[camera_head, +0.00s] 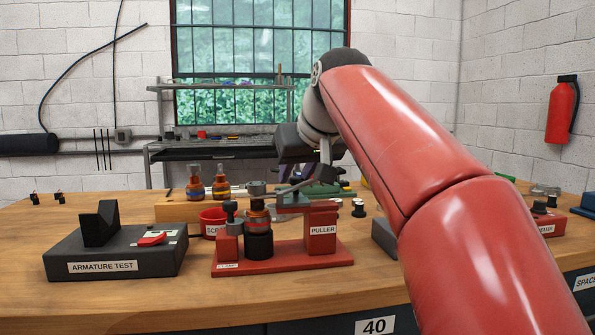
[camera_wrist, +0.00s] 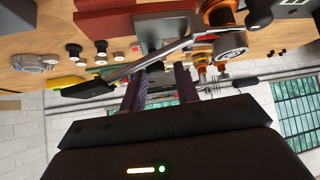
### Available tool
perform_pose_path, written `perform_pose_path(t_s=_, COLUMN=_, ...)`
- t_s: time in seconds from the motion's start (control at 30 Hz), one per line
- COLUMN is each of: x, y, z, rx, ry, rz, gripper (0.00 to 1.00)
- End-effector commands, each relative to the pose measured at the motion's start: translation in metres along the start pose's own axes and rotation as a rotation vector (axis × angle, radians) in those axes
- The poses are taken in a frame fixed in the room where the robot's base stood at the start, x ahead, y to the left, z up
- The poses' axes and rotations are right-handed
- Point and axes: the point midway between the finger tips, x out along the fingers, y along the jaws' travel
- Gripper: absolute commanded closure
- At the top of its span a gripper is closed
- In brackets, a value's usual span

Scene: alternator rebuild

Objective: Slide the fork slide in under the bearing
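The red puller (camera_head: 322,222) stands on the bench with a red base. An upright armature with a copper band (camera_head: 257,222) stands on its left, and the grey bearing (camera_head: 257,188) appears at its top. A grey piece, seemingly the fork slide (camera_head: 293,199), lies level at the top of the puller post, to the right of the bearing and apart from it. A silver bar with a black handle (camera_wrist: 85,90) crosses beyond my fingertips in the wrist view. My gripper (camera_wrist: 160,72) has its fingers apart with a gap between them. Contact with the bar cannot be told.
A black armature tester (camera_head: 115,255) stands left of the puller. Several small parts lie on the right, partly hidden by my arm. The bench front is clear.

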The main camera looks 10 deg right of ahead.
Motion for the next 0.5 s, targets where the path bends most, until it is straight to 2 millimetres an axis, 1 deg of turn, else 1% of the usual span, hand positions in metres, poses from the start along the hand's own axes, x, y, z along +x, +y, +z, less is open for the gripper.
perform_pose_path(t_s=0.17, x=-0.025, y=0.000, z=-0.002, rx=0.000, ry=0.004, rz=0.001, gripper=0.70)
perform_pose_path(t_s=0.3, x=-0.050, y=0.000, z=-0.002, rx=0.000, ry=0.004, rz=0.000, gripper=0.70)
perform_pose_path(t_s=0.4, x=-0.064, y=0.000, z=-0.002, rx=0.000, ry=0.003, rz=0.000, gripper=0.70)
perform_pose_path(t_s=0.5, x=-0.073, y=0.000, z=-0.001, rx=0.000, ry=0.003, rz=0.000, gripper=0.70)
